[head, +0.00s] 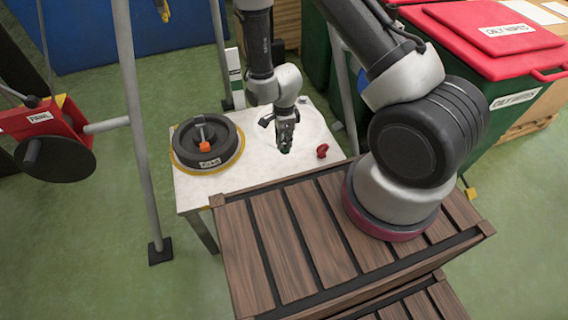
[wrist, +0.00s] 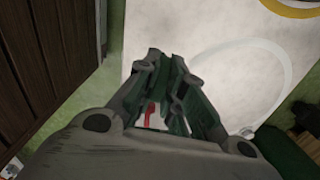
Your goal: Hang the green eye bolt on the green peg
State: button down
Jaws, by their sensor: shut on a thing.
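My gripper (head: 285,138) points down over the white table, right of the turntable. It is shut on a small dark green thing, which I take to be the green eye bolt (head: 285,150); it shows just below the fingertips. In the wrist view my gripper (wrist: 168,95) has dark green between and along its fingers, but the bolt's ring and shank cannot be told apart there. The bolt appears to be held above the tabletop. I cannot make out a green peg in either view.
A black turntable (head: 183,150) with an orange-topped part (head: 204,146) sits on the white table (head: 250,158). A small red piece (head: 322,151) lies right of my gripper. A slatted wooden crate (head: 270,235) stands in front. Green bins with red lids (head: 485,45) stand at right.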

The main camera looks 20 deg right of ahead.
notch_tip(320, 180, down, 9)
jog(key=shift+r, duration=0.15)
dwell(0.4)
jog(key=c, duration=1.5)
grip_release()
